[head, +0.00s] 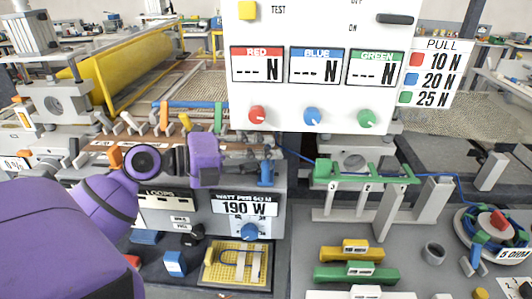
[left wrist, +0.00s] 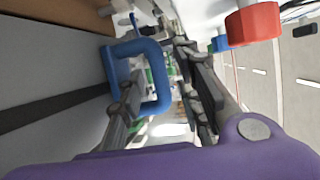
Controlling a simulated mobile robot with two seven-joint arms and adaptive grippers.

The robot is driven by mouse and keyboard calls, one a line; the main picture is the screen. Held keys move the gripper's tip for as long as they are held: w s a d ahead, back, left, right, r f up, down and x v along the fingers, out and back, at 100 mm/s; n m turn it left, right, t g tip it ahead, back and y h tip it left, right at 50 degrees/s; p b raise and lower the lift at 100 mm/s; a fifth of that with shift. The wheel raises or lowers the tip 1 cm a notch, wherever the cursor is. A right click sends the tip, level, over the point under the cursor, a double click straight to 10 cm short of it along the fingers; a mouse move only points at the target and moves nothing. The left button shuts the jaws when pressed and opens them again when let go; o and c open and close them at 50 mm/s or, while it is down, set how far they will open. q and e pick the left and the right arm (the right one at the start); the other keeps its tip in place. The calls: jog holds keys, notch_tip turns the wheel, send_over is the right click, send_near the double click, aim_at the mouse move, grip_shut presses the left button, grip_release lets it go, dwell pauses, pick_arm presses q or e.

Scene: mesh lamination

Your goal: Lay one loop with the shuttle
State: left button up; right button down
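A blue handle (head: 266,173), which may be the shuttle, stands at the right end of the loops machine's front. In the left wrist view the blue handle (left wrist: 157,75) is a squared loop beside the left-hand finger, its bar reaching into the gap between the fingers. I cannot tell if they touch. My left gripper (head: 258,147) is just above the handle in the head view; its fingers (left wrist: 165,95) are apart. A thin blue line (head: 303,157) runs from near the handle to the green guide (head: 365,173). My right gripper is not in view.
A white meter panel (head: 315,120) hangs close behind my left gripper. A red knob (left wrist: 252,22) shows in the left wrist view. A yellow sample tray (head: 237,265), coloured bars (head: 355,274) and a wire spool (head: 465,222) lie in front and right.

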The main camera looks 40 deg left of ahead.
pick_arm(q)
jog(key=shift+w+d+f, duration=0.1)
jog(key=shift+w+d, duration=0.25)
jog(key=shift+w, duration=0.15)
grip_shut()
